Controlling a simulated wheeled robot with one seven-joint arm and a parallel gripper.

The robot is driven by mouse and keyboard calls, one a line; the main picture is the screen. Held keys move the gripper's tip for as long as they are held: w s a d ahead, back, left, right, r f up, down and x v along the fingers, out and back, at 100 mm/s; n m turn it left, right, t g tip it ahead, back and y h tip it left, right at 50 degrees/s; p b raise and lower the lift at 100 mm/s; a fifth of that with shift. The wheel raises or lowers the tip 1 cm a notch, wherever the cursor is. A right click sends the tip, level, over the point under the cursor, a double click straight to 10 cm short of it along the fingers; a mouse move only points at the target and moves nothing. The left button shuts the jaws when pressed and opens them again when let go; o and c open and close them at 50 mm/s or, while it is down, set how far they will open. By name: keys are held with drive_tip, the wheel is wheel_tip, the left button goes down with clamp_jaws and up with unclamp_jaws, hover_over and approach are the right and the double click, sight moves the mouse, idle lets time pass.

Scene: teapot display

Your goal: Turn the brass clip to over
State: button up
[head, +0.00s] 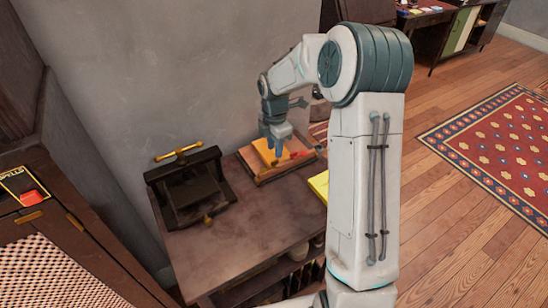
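A dark press-like frame (190,190) stands on the left part of the small wooden table. A brass bar (179,152) sits across its top, and a small brass piece (207,219) shows at its lower front edge. I cannot tell which of these is the brass clip. My gripper (276,150) points down over an orange block or pad (264,147) on a wooden board (262,178), to the right of the frame. It is apart from both brass parts. Its fingers are small and partly merge, so their opening is unclear.
The table (195,270) has bare room in front of the frame and board. A yellow pad (319,184) lies at its right, partly behind my arm. Small red items lie beside the board. A cabinet (60,235) stands at left. Bottles fill the shelf below.

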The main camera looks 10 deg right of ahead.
sight(275, 161)
wheel_tip(275, 161, down, 5)
idle(0.3)
clamp_jaws()
